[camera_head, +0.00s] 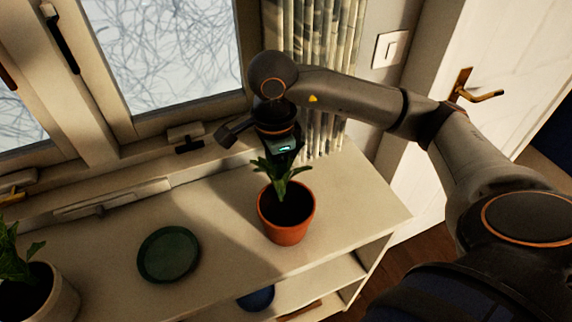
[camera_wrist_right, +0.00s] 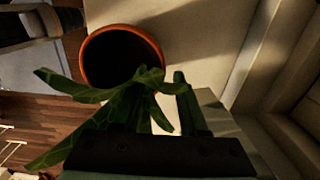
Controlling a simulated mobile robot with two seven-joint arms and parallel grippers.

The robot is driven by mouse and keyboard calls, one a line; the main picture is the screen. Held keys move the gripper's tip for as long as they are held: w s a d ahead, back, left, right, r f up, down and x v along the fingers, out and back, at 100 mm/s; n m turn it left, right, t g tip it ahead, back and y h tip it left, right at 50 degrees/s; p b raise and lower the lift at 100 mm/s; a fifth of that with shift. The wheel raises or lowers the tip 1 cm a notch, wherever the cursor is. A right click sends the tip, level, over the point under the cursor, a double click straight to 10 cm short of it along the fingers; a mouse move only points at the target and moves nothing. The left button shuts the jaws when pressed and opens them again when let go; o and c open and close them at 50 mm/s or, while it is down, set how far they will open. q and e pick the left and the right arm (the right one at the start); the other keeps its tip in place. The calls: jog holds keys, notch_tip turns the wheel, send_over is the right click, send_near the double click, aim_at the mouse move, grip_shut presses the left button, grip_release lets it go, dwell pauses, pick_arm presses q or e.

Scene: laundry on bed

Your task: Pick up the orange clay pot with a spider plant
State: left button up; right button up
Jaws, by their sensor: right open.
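The orange clay pot (camera_head: 287,225) stands upright on the white shelf top (camera_head: 345,200), near its right end. It holds dark soil and a green spider plant (camera_head: 280,178) with long leaves. My right gripper (camera_head: 284,158) is above the pot at the plant's upper leaves, with its jaws open. In the right wrist view the pot's rim (camera_wrist_right: 84,66) shows beyond the gripper, and leaves (camera_wrist_right: 130,100) spread across the gripper's front. The fingertips are partly hidden by leaves. The gripper is apart from the pot's rim. My left gripper is not in view.
A green round dish (camera_head: 168,254) lies left of the pot. A pale pot with a plant (camera_head: 40,290) stands at the far left. A window (camera_head: 165,50) and curtain (camera_head: 312,60) are behind; a door (camera_head: 490,70) is at right. A blue item (camera_head: 257,298) sits on the lower shelf.

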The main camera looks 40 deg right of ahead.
notch_tip(320, 180, down, 2)
jog(key=shift+f, duration=0.1)
grip_shut()
jog(key=shift+a, duration=0.1)
dwell(1.4)
